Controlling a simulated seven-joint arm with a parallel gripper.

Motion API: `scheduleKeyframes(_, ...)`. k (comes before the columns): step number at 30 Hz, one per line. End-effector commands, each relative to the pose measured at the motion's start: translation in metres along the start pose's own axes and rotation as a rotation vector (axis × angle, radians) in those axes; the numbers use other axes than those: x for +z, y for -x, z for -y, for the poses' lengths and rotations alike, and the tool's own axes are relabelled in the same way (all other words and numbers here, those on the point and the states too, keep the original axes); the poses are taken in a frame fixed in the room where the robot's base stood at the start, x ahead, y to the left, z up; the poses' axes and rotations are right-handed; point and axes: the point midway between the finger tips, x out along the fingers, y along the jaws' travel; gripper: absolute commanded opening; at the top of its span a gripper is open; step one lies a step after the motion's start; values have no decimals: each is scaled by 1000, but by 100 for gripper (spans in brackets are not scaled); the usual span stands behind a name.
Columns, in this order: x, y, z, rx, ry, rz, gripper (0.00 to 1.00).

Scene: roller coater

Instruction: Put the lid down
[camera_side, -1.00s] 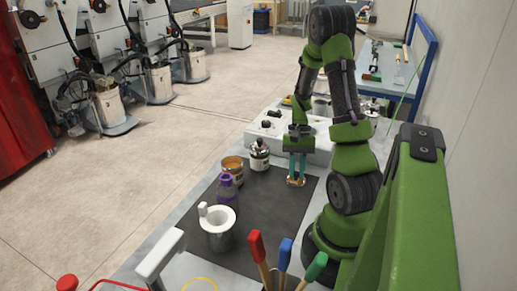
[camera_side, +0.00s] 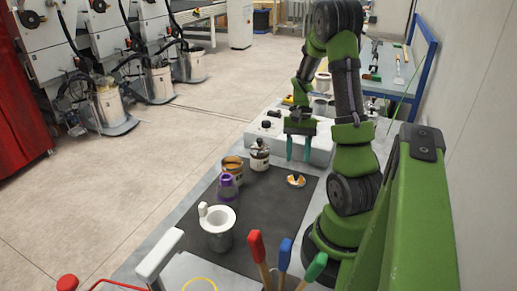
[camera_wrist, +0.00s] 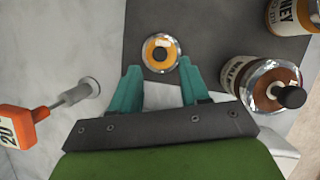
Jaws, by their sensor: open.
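The lid (camera_side: 296,180), a small disc with a silver rim, an orange-yellow face and a dark knob, lies on the dark mat (camera_side: 262,218). In the wrist view the lid (camera_wrist: 160,54) lies just beyond my fingertips, near the mat's edge. My gripper (camera_side: 299,158) is open and empty, above the lid and apart from it. In the wrist view its two teal fingers (camera_wrist: 158,82) are spread wide with nothing between them.
Coloured handles (camera_side: 285,255) rise in front. Mat around the lid is clear.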

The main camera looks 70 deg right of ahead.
Motion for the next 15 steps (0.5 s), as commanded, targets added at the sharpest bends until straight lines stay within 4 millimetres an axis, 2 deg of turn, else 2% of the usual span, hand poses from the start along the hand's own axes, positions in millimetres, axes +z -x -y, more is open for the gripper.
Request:
scheduleKeyframes(1, 0, 13, 0, -2, 1, -6, 45)
scheduleKeyframes(6, 0, 45, 0, -1, 0, -3, 45)
scheduleKeyframes(12, 1, 66, 1, 0, 3, -2, 45)
scheduleKeyframes(15, 10, 73, 13, -3, 41, -32, 45)
